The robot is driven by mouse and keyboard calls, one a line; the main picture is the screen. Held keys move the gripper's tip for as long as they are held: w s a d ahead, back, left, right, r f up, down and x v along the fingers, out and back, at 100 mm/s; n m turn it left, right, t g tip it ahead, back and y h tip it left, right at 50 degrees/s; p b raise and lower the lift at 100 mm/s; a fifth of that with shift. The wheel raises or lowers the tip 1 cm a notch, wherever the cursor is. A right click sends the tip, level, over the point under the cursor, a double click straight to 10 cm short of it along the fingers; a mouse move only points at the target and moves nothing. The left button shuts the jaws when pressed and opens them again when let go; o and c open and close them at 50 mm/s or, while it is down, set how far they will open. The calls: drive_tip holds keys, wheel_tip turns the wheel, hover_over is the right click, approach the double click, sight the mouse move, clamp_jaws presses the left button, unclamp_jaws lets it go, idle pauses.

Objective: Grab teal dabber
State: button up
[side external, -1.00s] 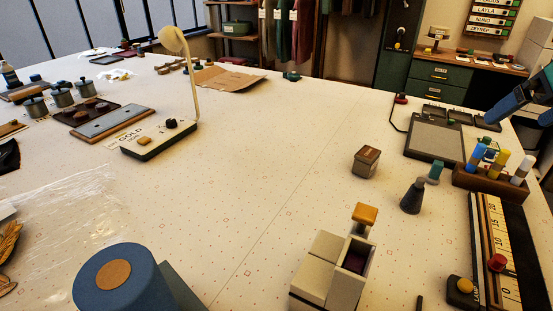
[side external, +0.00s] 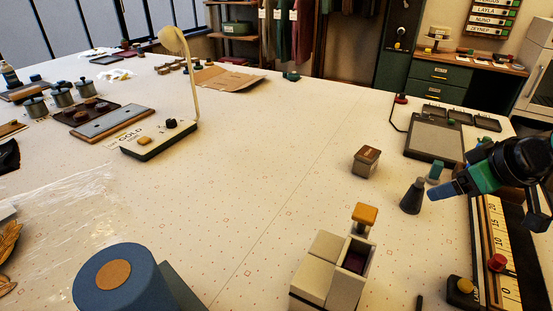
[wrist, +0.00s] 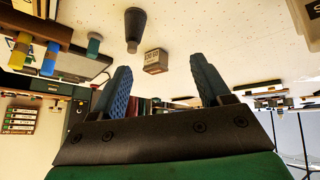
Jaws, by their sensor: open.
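A small teal dabber (side external: 436,169) stands upright on the white table, just behind a dark cone (side external: 412,196) in the side view. In the wrist view, which is upside down, the teal dabber (wrist: 94,44) is at the upper left, with the cone (wrist: 134,28) to its right. My gripper (side external: 433,194) is low over the table at the right, its blue fingers pointing left, close to the cone and dabber in the picture. In the wrist view my gripper (wrist: 160,63) has its fingers spread with nothing between them. Whether it touches the cone I cannot tell.
A brown box (side external: 366,161) stands behind the cone. My arm hides most of the rack, whose blue (wrist: 49,58) and yellow (wrist: 20,48) sticks show in the wrist view. A long ruler (side external: 490,240) lies at the right.

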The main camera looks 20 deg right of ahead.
drive_tip(key=w+d+n+h, duration=0.3)
drive_tip(key=w+d+n, duration=0.2)
drive_tip(key=w+n, duration=0.15)
drive_tip(key=n+h, duration=0.4)
drive_tip(key=n, duration=0.6)
approach(437, 167)
drive_tip(key=w, duration=0.3)
drive_tip(key=d+f+n, duration=0.1)
drive_tip(key=d+f+n+h, duration=0.1)
drive_tip(key=n, duration=0.1)
drive_tip(key=w+d+f+n+h, duration=0.1)
drive_tip(key=f+n, duration=0.1)
drive_tip(key=shift+d, duration=0.1)
drive_tip(key=shift+w+d+f+n+h, duration=0.1)
drive_tip(key=shift+d+f+n+h, duration=0.35)
drive_tip(key=shift+n, duration=0.3)
drive_tip(key=shift+f+x, duration=0.2)
drive_tip(key=shift+x, duration=2.6)
drive_tip(key=shift+a, duration=0.15)
clamp_jaws()
